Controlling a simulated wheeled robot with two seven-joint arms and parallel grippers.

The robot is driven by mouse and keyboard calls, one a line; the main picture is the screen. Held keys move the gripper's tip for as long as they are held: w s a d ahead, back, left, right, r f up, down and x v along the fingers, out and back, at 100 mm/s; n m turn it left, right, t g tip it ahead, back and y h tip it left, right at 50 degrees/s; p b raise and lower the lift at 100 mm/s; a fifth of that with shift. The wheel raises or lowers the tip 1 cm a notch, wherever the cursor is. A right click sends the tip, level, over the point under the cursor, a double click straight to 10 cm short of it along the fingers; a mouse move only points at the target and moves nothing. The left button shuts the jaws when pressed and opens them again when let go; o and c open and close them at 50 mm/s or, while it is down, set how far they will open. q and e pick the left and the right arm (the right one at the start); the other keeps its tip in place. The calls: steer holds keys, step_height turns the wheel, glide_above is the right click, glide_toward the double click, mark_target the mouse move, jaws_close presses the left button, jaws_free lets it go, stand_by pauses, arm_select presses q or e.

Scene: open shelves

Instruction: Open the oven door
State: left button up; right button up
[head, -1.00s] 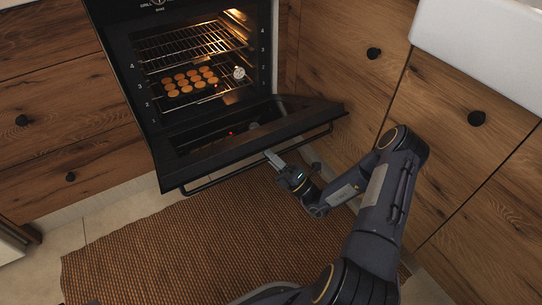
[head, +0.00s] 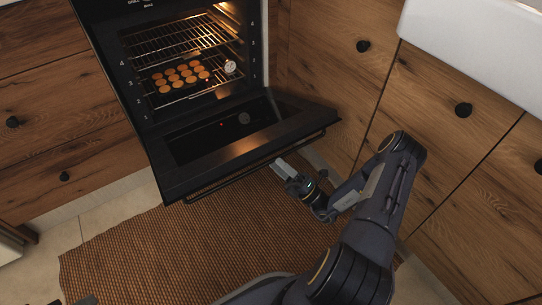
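The black oven (head: 108,62) stands at the upper left with its lit cavity showing. Its door (head: 185,181) is hinged at the bottom and tilted far down, well open, with its inner face up. The handle bar (head: 232,180) runs along the door's outer edge, partly hidden under it. My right gripper (head: 282,165) is at the right part of that edge, its pale fingers close against the handle. Whether they are closed around the bar is hard to see. A small dark piece at the bottom left edge may be my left gripper (head: 86,300); its fingers cannot be made out.
A tray of round cookies (head: 181,78) sits on a rack in the oven, under an empty upper rack (head: 170,45). Wooden drawers (head: 50,95) flank the oven on the left and wooden cabinet fronts (head: 425,125) on the right. A brown woven mat (head: 185,250) covers the floor ahead.

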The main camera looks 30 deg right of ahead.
steer(key=shift+s+d, duration=0.25)
steer(key=shift+s, duration=0.25)
steer(key=s+d+f+b, duration=0.1)
steer(key=d+f+b, duration=0.2)
steer(key=f, duration=0.5)
steer(key=shift+s+d+b, duration=0.25)
steer(key=shift+d+b, duration=0.05)
steer(key=shift+b, duration=0.4)
stand_by(0.6)
